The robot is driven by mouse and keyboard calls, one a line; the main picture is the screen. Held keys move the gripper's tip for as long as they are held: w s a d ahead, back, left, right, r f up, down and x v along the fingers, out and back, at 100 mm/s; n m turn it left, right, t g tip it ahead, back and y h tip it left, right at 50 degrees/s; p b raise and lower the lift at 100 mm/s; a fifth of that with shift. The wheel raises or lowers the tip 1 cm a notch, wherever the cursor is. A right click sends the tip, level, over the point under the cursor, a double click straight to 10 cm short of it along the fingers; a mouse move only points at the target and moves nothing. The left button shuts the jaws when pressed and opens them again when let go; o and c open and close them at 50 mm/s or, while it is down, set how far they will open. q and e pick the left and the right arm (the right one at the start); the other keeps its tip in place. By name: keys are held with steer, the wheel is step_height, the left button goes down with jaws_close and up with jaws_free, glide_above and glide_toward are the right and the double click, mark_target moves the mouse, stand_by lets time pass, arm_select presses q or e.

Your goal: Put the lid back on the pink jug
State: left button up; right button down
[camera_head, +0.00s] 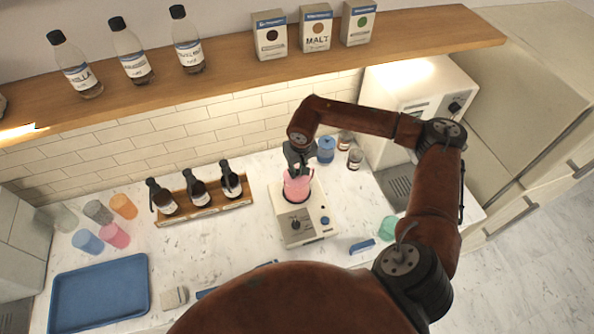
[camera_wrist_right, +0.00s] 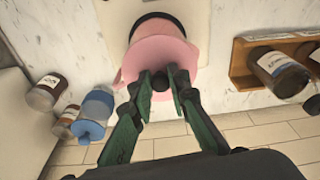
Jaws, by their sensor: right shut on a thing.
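The pink jug (camera_head: 297,190) stands upright on the white machine (camera_head: 303,222) on the counter. My right gripper (camera_head: 298,167) points down over the jug's top. In the right wrist view, my right gripper (camera_wrist_right: 160,80) is shut on the dark knob of the pink lid (camera_wrist_right: 192,58), with one finger on each side of it. The lid is over the jug's mouth and hides it; I cannot tell whether it sits flush or hovers just above. My left gripper is not in view.
A blue jug (camera_head: 325,149) and brown jars (camera_head: 355,158) stand behind right. A wooden rack (camera_head: 205,213) of dark bottles is on the left. Coloured cups (camera_head: 115,236) and a blue tray (camera_head: 100,292) lie farther left. A wooden shelf (camera_head: 220,84) overhangs the back.

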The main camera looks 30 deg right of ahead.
steer(key=shift+f+b, duration=0.15)
steer(key=shift+b, duration=0.6)
stand_by(0.8)
stand_by(0.4)
steer(key=c, duration=1.8)
jaws_free()
steer(key=shift+o, duration=0.3)
steer(key=o, duration=0.5)
steer(key=shift+r+p, duration=1.3)
steer(key=shift+r, duration=2.25)
